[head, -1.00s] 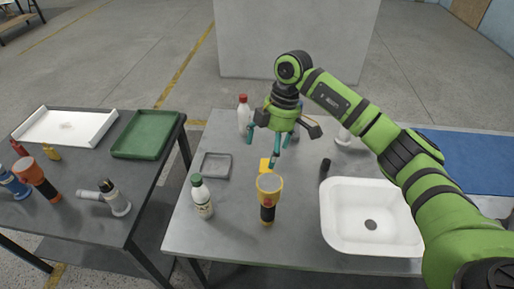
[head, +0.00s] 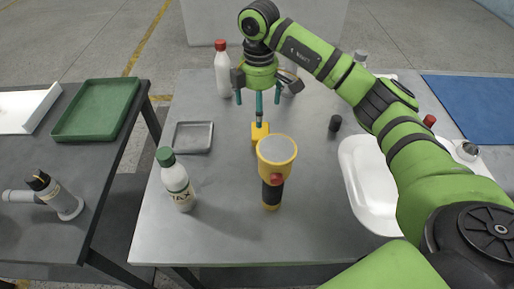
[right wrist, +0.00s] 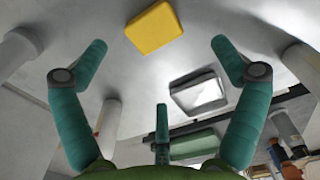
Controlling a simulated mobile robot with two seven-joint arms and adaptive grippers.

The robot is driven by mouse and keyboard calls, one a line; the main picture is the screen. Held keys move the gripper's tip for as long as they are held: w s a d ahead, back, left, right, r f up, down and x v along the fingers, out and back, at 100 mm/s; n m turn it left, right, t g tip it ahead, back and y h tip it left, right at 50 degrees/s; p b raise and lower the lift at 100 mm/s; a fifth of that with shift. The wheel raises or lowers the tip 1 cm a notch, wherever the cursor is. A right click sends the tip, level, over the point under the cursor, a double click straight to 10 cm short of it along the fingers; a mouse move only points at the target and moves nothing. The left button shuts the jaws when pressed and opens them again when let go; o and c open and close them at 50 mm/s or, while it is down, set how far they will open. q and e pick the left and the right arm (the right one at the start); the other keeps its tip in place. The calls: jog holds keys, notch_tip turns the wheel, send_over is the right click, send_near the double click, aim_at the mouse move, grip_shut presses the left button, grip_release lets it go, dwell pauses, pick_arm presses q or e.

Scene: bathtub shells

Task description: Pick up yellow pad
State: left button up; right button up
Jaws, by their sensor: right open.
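The yellow pad (head: 260,131) lies on the grey metal table, just behind the yellow-and-black flashlight, which hides part of its front. It shows as a yellow block at the top of the right wrist view (right wrist: 153,27). My right gripper (head: 258,103) has three teal fingers and points down over the table near the pad's far side. In the right wrist view its fingers (right wrist: 160,70) are spread wide with nothing between them, and the pad lies beyond the tips. I cannot tell the exact height above the pad. My left gripper is not in view.
The flashlight (head: 272,175) stands upright close in front of the pad. A green-capped bottle (head: 177,182), a small grey tray (head: 194,137) and a red-capped bottle (head: 222,72) stand left. A black cylinder (head: 335,123) and a white basin (head: 366,190) are right.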

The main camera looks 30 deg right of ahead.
aim_at(261, 130)
notch_tip(261, 130, down, 2)
jog(key=shift+w+f+b, duration=0.15)
jog(key=shift+f+b, duration=0.1)
jog(key=shift+b, duration=0.4)
jog(key=shift+f, duration=0.15)
jog(key=f, duration=0.2)
jog(key=f+p, duration=0.1)
jog(key=f, duration=0.3)
jog(key=shift+d, duration=0.4)
jog(key=shift+f, duration=0.3)
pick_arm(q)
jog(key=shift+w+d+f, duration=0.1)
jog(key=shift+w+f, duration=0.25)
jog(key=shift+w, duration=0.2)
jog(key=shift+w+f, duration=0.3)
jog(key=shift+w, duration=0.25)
pick_arm(e)
jog(key=c, duration=1.2)
